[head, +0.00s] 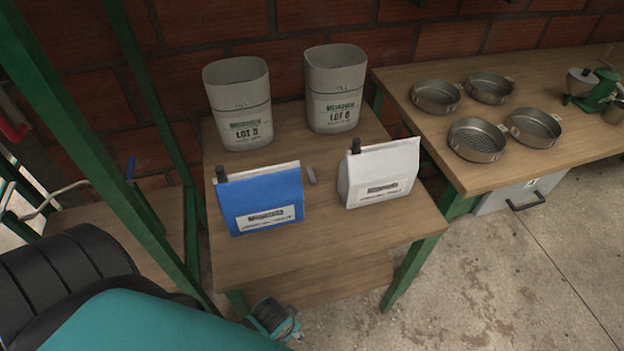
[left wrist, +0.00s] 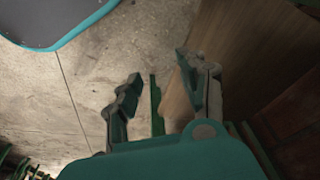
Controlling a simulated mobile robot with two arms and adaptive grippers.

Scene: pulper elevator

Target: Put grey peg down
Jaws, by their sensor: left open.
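A dark peg (head: 221,174) sits at the top left corner of the blue bag, and another dark peg (head: 356,146) at that of the white bag. In the left wrist view my left gripper (left wrist: 160,68) is open, with nothing between its fingers. Concrete floor and a wooden surface show beyond it. The grey peg does not show in that view. My right gripper is not in view.
Two grey bins, LOT 5 (head: 238,104) and LOT 6 (head: 335,90), stand at the table's back. Several round metal pans (head: 478,139) sit on the right-hand bench (head: 550,165). Green posts (head: 75,130) rise at the left. The table's front strip is clear.

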